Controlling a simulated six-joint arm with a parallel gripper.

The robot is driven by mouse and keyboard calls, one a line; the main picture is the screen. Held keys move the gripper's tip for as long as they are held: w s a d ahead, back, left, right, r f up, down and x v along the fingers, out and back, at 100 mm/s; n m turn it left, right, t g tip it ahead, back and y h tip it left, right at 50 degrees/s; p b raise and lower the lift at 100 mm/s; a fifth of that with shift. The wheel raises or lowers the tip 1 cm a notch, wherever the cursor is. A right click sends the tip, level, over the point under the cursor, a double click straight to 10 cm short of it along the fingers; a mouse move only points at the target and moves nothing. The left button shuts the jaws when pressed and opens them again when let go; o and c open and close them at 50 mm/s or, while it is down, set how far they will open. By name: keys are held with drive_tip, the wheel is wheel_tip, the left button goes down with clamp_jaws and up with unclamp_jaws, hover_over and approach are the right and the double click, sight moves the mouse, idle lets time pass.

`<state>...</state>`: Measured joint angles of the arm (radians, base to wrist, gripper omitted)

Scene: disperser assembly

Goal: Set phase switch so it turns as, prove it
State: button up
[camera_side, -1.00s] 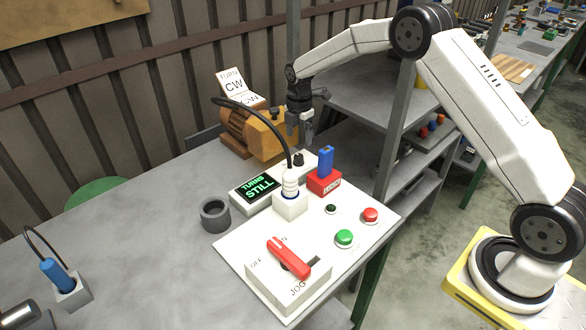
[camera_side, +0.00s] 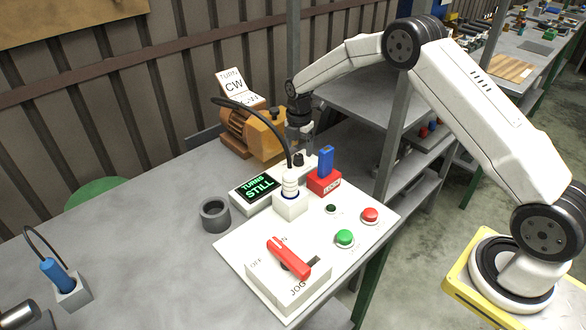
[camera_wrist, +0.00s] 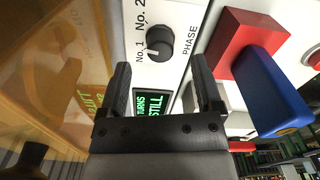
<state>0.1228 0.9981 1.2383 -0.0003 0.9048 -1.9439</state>
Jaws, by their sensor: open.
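The phase switch is a small black knob (camera_side: 298,159) on a white box; the wrist view shows the knob (camera_wrist: 160,43) beside the labels No. 1, No. 2 and PHASE. The display (camera_side: 256,188) reads TURNS STILL. A card (camera_side: 234,86) at the orange motor (camera_side: 254,134) reads TURN CW. A red lever (camera_side: 288,258) sits on the OFF/ON/JOG box.
A red block (camera_side: 324,182) with an upright blue piece (camera_side: 326,161) stands close right of the knob. A white plug (camera_side: 290,184) with a black cable stands in front. Green (camera_side: 345,238) and red (camera_side: 370,215) buttons are at the panel's right. A dark ring (camera_side: 215,215) lies left.

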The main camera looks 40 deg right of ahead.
sight(299, 155)
drive_tip(key=shift+f, duration=1.9)
clamp_jaws()
